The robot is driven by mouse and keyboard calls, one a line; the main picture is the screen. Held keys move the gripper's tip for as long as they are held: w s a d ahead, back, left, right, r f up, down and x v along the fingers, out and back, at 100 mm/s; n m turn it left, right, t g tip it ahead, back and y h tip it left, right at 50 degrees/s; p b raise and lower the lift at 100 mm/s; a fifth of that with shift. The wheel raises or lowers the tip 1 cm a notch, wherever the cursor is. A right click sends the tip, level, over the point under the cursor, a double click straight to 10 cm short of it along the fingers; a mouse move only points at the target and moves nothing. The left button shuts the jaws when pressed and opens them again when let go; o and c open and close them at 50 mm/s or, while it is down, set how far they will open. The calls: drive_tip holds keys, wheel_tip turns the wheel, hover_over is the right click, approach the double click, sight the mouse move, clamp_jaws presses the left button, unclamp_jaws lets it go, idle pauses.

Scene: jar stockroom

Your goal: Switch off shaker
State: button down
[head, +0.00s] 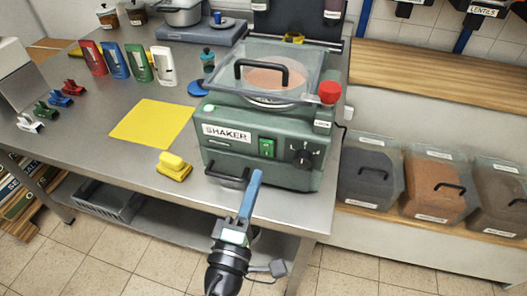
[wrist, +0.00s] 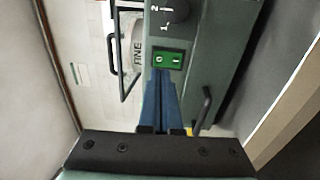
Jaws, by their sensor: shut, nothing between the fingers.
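The shaker (head: 225,133) is a green machine with a clear lid and a black lid handle, standing on the steel table. Its front has a bright green rocker switch (head: 267,147) and a black dial (head: 302,158). The switch also shows in the wrist view (wrist: 168,60), marked 0 and 1. My gripper (head: 258,174) has blue fingers, closed together and empty, in front of the shaker just below the switch. In the wrist view the fingertips (wrist: 162,72) point at the switch's lower edge; I cannot tell whether they touch it.
A red knob (head: 329,92) sits at the shaker's right top corner. A black handle (head: 228,178) juts from its lower front, left of my fingers. A yellow clamp-like block (head: 174,166) and yellow sheet (head: 153,123) lie to the left. Lidded bins (head: 368,170) stand at right.

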sight(268, 145)
drive_tip(key=shift+p+x, duration=0.55)
drive_tip(key=shift+x, duration=2.6)
drive_tip(key=p, duration=0.2)
drive_tip(key=r+p, duration=0.1)
drive_tip(key=shift+w+d+r+g+p, duration=0.1)
drive_tip(key=shift+w+g+p, duration=0.15)
drive_tip(key=shift+g+p, duration=0.15)
drive_tip(key=shift+p, duration=0.4)
drive_tip(key=shift+f+b, duration=0.25)
drive_tip(key=shift+b, duration=0.1)
